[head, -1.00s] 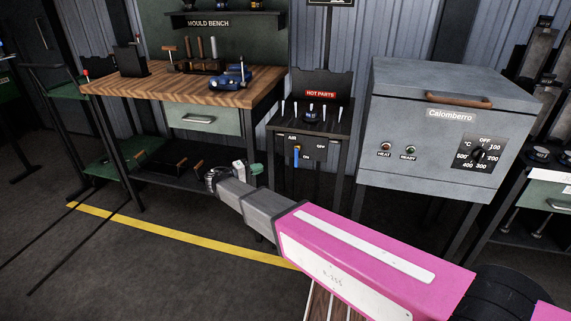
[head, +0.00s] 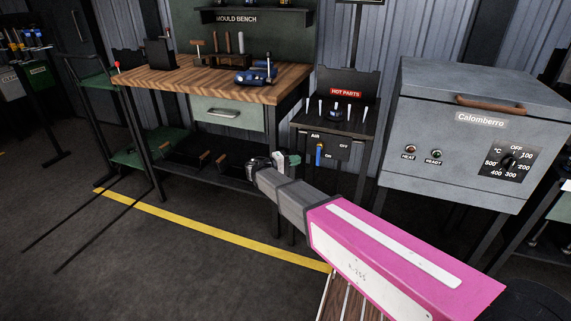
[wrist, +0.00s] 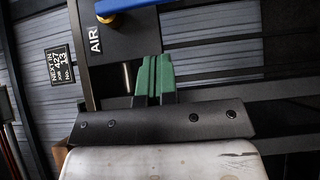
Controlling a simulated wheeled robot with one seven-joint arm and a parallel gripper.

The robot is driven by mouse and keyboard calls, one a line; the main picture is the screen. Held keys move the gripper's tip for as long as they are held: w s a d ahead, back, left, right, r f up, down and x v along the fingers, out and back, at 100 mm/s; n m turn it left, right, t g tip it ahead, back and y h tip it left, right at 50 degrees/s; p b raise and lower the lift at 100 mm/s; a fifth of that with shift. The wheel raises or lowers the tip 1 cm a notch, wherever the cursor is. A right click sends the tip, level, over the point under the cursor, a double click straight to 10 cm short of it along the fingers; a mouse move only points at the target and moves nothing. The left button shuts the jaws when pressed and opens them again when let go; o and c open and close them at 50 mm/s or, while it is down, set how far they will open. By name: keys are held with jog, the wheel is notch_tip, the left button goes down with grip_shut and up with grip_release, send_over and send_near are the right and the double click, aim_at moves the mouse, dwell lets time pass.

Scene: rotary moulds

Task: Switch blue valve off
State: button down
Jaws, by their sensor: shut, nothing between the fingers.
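The blue valve lever (head: 319,154) hangs straight down on the dark AIR panel (head: 336,148) under the hot parts stand. The panel has OFF to the right and ON near the lever's lower end. In the wrist view the blue lever (wrist: 128,4) shows at the top edge, partly cut off, beside the AIR label. My gripper (head: 293,160) is just left of the valve in the head view. Its green fingers (wrist: 154,75) are together in the wrist view with nothing between them. A gap shows between them and the lever in both views.
The hot parts stand (head: 345,120) carries several upright pins. A grey Calomberro oven (head: 455,140) stands to the right. A wooden mould bench (head: 200,84) with a drawer and lower shelf is on the left. Open floor lies in front, crossed by a yellow line (head: 215,232).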

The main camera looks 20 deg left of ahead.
aim_at(318, 163)
jog(key=shift+w+d, duration=0.25)
jog(key=shift+d, duration=0.65)
jog(key=shift+w+d, duration=0.25)
jog(key=shift+d, duration=0.7)
jog(key=shift+w+d, duration=0.25)
jog(key=shift+d, duration=0.65)
jog(key=shift+d+f+n, duration=0.2)
jog(key=shift+d+n, duration=0.15)
jog(key=shift+n, duration=0.05)
jog(key=d+n+t+h, duration=0.1)
jog(key=d+n+t, duration=0.1)
jog(key=n, duration=0.1)
jog(key=shift+f+t+h, duration=0.3)
jog(key=shift+t+h, duration=0.1)
jog(key=d+r+n+t+y, duration=0.2)
jog(key=d+r+n+t, duration=0.1)
jog(key=d+n+t, duration=0.3)
jog(key=shift+d+r+n, duration=0.3)
jog(key=shift+r+n, duration=0.05)
jog(key=shift+n, duration=0.65)
jog(key=shift+d+r, duration=0.1)
jog(key=shift+r, duration=0.05)
